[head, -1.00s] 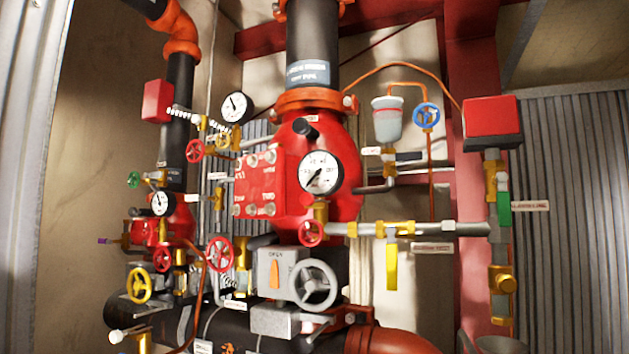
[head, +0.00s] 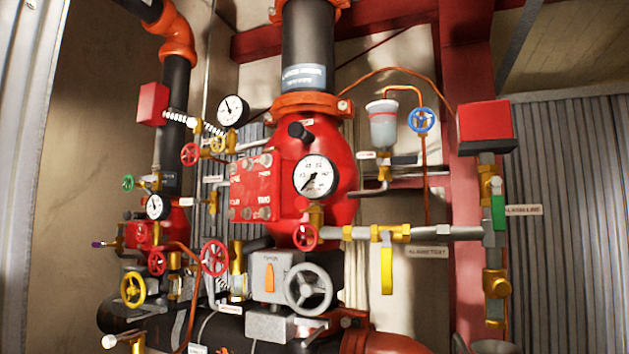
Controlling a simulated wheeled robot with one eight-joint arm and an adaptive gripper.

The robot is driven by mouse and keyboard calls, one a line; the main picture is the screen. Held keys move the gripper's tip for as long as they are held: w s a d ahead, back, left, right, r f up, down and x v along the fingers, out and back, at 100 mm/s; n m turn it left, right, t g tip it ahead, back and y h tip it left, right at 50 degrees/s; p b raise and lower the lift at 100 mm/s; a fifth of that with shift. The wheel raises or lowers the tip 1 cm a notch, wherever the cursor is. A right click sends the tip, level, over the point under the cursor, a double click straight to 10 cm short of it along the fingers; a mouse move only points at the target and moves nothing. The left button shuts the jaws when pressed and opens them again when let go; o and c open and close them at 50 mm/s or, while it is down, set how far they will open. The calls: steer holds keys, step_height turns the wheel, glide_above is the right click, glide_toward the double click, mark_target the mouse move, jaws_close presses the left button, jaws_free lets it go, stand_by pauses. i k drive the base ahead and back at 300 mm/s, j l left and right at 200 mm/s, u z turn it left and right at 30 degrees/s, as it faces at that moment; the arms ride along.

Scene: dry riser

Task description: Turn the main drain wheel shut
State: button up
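Several handwheels show on the valve assembly, and I cannot read which tag marks the main drain. A smaller red wheel (head: 305,236) is under the big gauge. A grey wheel (head: 309,288) is on the front of the gearbox (head: 268,271), which has an orange pointer. A yellow wheel (head: 133,289) is at lower left. How far any wheel is turned cannot be told. My gripper is not in view.
The red valve body (head: 318,160) with its gauge (head: 315,177) fills the middle. A horizontal pipe with a yellow lever (head: 387,270) sticks out to the right. Red boxes (head: 485,126) and a blue wheel (head: 421,120) stand higher up. Small pipes crowd the left side.

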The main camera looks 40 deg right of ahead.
mark_target(214, 258)
steer(key=k+j, duration=0.6)
steer(key=k, duration=0.15)
